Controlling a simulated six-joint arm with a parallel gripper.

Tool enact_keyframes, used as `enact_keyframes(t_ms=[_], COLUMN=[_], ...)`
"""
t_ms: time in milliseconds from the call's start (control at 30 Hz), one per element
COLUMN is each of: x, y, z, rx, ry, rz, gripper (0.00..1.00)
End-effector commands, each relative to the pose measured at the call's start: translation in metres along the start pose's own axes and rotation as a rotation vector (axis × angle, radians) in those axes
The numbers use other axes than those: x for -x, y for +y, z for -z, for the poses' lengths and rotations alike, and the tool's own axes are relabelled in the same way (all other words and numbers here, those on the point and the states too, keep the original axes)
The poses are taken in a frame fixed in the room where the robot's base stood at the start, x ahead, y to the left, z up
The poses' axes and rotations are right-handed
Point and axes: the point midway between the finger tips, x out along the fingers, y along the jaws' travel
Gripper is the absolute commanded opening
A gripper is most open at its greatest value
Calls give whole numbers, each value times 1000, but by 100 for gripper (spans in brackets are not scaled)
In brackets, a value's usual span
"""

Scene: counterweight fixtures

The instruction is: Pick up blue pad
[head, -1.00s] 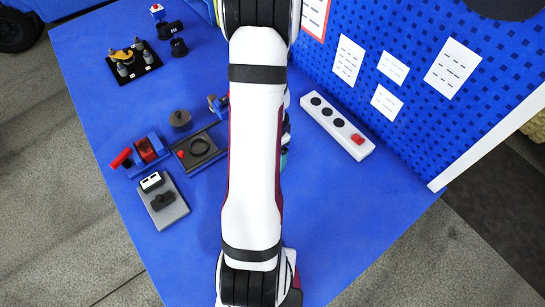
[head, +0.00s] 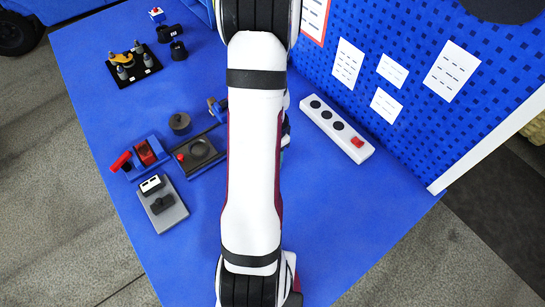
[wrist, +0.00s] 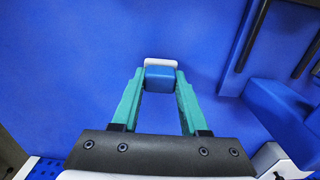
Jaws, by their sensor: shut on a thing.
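The blue pad (wrist: 160,80) is a small blue block with a pale strip along its far edge. It sits between the tips of my gripper's two teal fingers (wrist: 161,77) in the wrist view, with a finger on each side of it. My gripper is shut on it. Plain blue surface shows around it; I cannot tell how high it is held. In the head view my white arm hides the pad and most of my gripper.
In the wrist view a blue fixture (wrist: 282,108) with dark bars (wrist: 252,38) stands at the right. In the head view a power strip (head: 337,128) lies right of my arm. Blue fixtures (head: 140,157) and a grey plate (head: 163,206) lie left. The table front right is clear.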

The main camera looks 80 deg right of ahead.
Motion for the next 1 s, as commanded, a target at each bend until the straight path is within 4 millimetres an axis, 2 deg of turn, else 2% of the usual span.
enact_keyframes(t_ms=[200, 600, 800, 1000], x=[37, 90, 102, 103], y=[2, 92, 110, 112], z=[2, 29, 34, 35], rx=[-2, -5, 0, 1], ry=[4, 3, 1, 1], rz=[4, 2, 1, 0], gripper=[0, 0, 0, 0])
